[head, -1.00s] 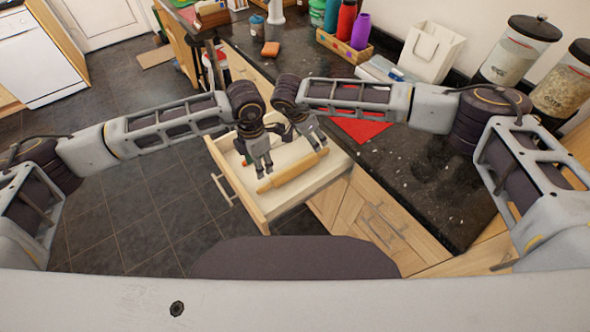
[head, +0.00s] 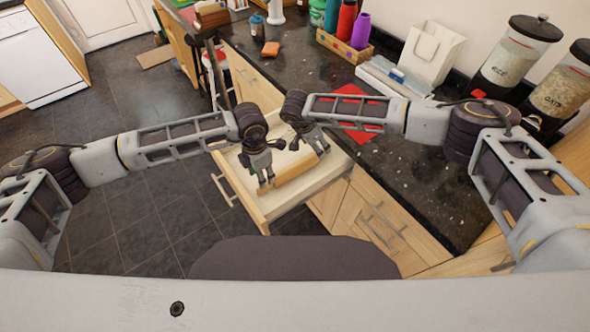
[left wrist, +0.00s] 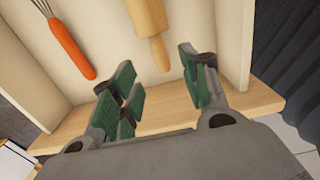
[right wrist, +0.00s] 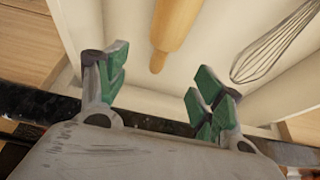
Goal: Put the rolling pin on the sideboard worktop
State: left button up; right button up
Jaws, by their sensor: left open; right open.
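The wooden rolling pin (head: 296,178) lies in the open drawer (head: 262,212), slanting from lower left to upper right in the head view. My left gripper (head: 266,184) is open over its left end; in the left wrist view the pin's handle (left wrist: 158,52) points in between the green fingers (left wrist: 158,92). My right gripper (head: 308,148) is open over its right end; in the right wrist view the other handle (right wrist: 158,60) lies beyond the fingers (right wrist: 155,92), nearer the left one. I cannot tell whether any finger touches it. The dark speckled sideboard worktop (head: 415,180) is right of the drawer.
A whisk with an orange handle (left wrist: 70,45) lies in the drawer beside the pin. On the worktop are a red mat (head: 358,128), a white holder (head: 432,50), clear dispensers (head: 515,55) and a bottle crate (head: 345,45). Bare worktop lies toward its front right.

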aim_at(284, 176)
pick_arm(q)
jog(key=shift+f, duration=3.9)
pick_arm(e)
jog(key=shift+x, duration=3.9)
pick_arm(q)
jog(key=c, duration=0.9)
pick_arm(e)
jog(key=c, duration=0.9)
pick_arm(q)
grip_shut()
pick_arm(e)
jog(key=c, duration=0.4)
